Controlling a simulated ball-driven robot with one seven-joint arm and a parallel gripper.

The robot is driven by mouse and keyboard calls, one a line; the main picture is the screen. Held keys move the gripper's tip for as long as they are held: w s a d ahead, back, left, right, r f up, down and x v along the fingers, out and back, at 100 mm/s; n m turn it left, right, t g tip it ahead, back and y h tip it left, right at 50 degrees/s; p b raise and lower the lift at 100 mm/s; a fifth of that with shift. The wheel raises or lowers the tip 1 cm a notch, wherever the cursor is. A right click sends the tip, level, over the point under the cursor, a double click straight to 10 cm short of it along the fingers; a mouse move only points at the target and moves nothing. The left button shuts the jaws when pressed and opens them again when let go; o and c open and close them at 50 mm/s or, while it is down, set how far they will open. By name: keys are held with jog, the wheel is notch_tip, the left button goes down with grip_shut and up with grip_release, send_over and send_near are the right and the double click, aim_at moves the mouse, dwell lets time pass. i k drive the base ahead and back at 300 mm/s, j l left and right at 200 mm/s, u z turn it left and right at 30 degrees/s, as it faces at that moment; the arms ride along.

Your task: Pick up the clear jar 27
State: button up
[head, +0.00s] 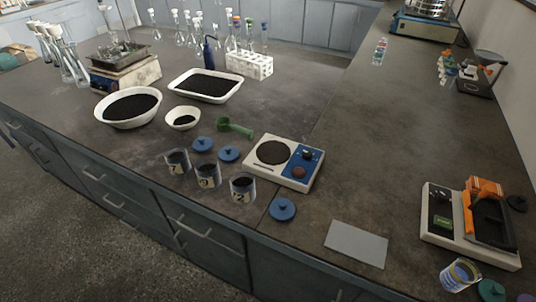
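Three clear jars with dark contents and small pale labels stand in a row near the front edge of the bench: a left jar (177,162), a middle jar (207,176) and a right jar (243,188). Their label numbers are too small to read surely, so I cannot tell which is jar 27. The right one's label seems to show a 2. My gripper is not in view.
Blue lids (283,209) lie near the row. A hotplate-like device (284,162), green scoop (234,127), white bowl (128,106) and small bowl (183,117) stand behind. A grey plate (356,244) lies right. An orange-and-white device (472,223) stands far right. The mid-right bench is clear.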

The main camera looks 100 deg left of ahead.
aim_at(176, 155)
jog(key=u, duration=2.05)
jog(key=k+l+u, duration=0.5)
jog(key=l, duration=0.15)
jog(key=k+l+u, duration=0.45)
